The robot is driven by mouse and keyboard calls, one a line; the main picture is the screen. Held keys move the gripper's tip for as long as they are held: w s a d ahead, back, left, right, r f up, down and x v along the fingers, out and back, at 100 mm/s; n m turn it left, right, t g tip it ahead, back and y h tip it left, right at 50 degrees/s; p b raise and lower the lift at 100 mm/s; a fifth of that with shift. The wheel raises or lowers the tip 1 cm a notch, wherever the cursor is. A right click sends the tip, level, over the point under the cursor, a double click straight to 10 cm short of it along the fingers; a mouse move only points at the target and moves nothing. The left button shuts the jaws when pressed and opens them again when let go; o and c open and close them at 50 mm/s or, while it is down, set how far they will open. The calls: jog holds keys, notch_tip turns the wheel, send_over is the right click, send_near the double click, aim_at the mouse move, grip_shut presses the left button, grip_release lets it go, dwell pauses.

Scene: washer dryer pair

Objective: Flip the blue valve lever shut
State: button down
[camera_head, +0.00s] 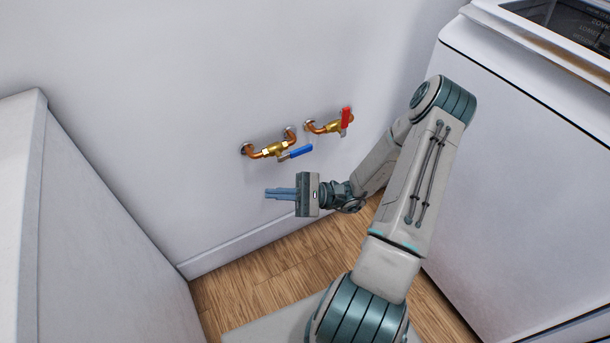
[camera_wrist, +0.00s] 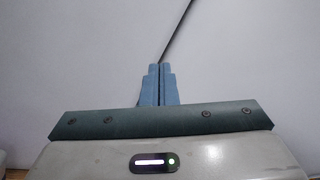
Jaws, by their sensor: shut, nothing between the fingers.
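The blue valve lever (camera_head: 298,152) is on the left-hand brass valve (camera_head: 272,150), which sits on a copper pipe against the back wall. The lever points to the right and slightly up from the valve body, roughly along the pipe. My gripper (camera_head: 268,193) is below the lever and a little to its left, apart from it, with its fingers pointing left. The fingers are together and empty. In the wrist view the closed fingertips (camera_wrist: 160,68) show against the pale wall; neither the valve nor its lever can be made out there.
A second brass valve (camera_head: 329,127) with a red lever (camera_head: 346,118) is to the upper right. A white appliance (camera_head: 530,170) stands at the right and another white cabinet-like body (camera_head: 95,230) at the left. The wall below the valves is bare above a wooden floor (camera_head: 270,270).

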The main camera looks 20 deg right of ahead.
jog(key=w+d+f+m+t+h+b, duration=0.2)
jog(key=d+f+m+t+h+b, duration=0.2)
jog(key=m+t, duration=0.7)
jog(key=w+d+f+m+t+h+b, duration=0.2)
jog(key=d+f+m+t+h+b, duration=0.2)
jog(key=d+f+m+t+h, duration=0.5)
notch_tip(320, 180, down, 4)
jog(key=m+t+h, duration=0.1)
jog(key=t+h, duration=0.1)
jog(key=h, duration=0.4)
jog(key=shift+f+m+h, duration=0.2)
jog(key=shift+m+h, duration=0.1)
jog(key=shift+m, duration=0.1)
